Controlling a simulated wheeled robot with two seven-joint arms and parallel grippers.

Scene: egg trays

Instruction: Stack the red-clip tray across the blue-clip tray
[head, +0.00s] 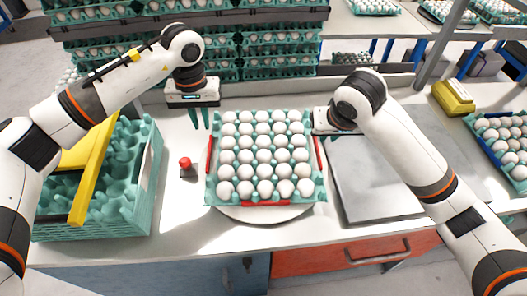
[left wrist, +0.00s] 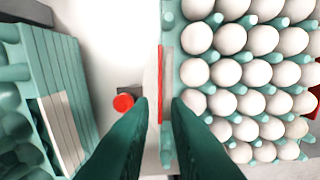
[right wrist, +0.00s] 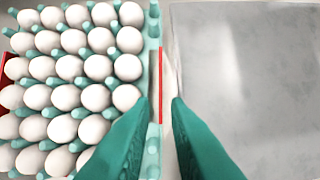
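The red-clip tray (head: 265,203) is teal, full of white eggs, and lies on a round white plate (head: 265,214) in the middle of the table. Red clips show on its left, right and front sides. My left gripper (head: 199,118) is open above its back left; in the left wrist view its fingers (left wrist: 160,102) point at the edge with a red clip (left wrist: 160,85). My right gripper is open; in the right wrist view its fingers (right wrist: 162,105) stand over the opposite edge with a red clip (right wrist: 160,75).
A teal crate (head: 148,190) with a yellow bar (head: 95,170) stands at left. A red button (head: 185,163) sits between crate and tray. A grey plate (head: 375,185) lies at right, beside a yellow box (head: 454,98) and another egg tray (head: 490,150). Stacked egg trays stand behind.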

